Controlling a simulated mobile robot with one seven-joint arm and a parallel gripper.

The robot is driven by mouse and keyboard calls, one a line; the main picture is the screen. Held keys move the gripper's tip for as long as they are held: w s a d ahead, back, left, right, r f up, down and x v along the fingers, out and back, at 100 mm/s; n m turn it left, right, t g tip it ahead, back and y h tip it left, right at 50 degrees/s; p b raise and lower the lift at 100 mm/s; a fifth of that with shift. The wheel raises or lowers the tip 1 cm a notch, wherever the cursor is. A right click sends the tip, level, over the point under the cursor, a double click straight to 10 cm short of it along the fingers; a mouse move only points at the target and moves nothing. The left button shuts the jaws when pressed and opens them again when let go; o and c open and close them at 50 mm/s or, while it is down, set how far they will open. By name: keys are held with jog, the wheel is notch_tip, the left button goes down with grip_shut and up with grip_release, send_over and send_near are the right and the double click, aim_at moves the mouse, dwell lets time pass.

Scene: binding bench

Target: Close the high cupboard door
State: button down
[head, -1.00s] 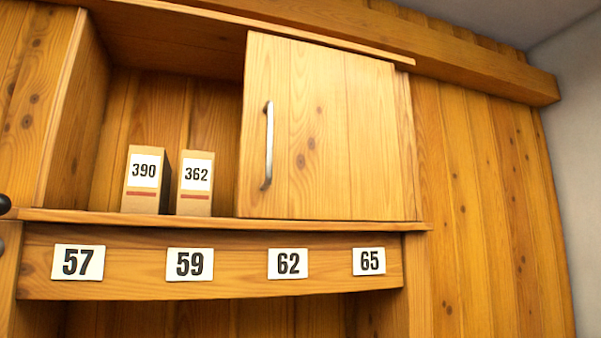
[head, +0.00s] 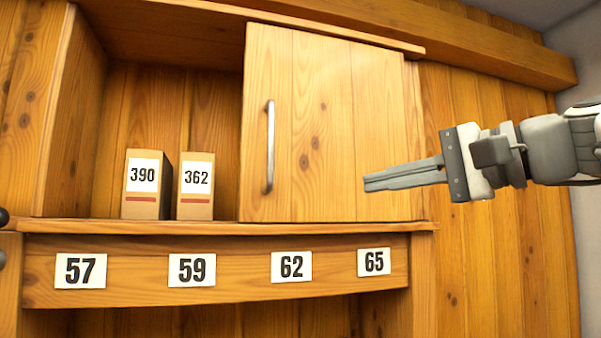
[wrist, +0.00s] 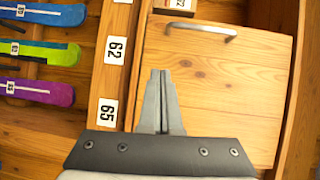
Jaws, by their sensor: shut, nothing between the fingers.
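The high cupboard door (head: 330,140) is a pale wooden panel with an upright metal bar handle (head: 270,147) near its left edge. It covers the right part of the cupboard opening, and the left part is uncovered. I cannot tell whether it swings or slides. My gripper (head: 366,183) is shut and empty. It points left in front of the door's lower right part, with the handle further left. The wrist view shows the fingertips (wrist: 162,73) over the door (wrist: 215,90), with the handle (wrist: 187,29) beyond them. I cannot tell if they touch the door.
Two boxes, labelled 390 (head: 142,188) and 362 (head: 196,188), stand in the open left part. A shelf edge (head: 160,227) and a board with number labels (head: 225,270) run below the door. Coloured objects (wrist: 40,52) show at left in the wrist view.

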notch_tip(320, 180, up, 4)
jog(key=y, duration=0.1)
jog(key=p, duration=0.1)
send_near(295, 155)
jog(key=a+f, duration=0.2)
jog(key=a, duration=0.1)
jog(key=shift+y, duration=0.3)
jog(key=a, duration=0.4)
jog(key=shift+s+a+p, duration=0.25)
jog(key=shift+a+p, duration=0.05)
jog(key=shift+p, duration=0.1)
jog(key=shift+a, duration=0.1)
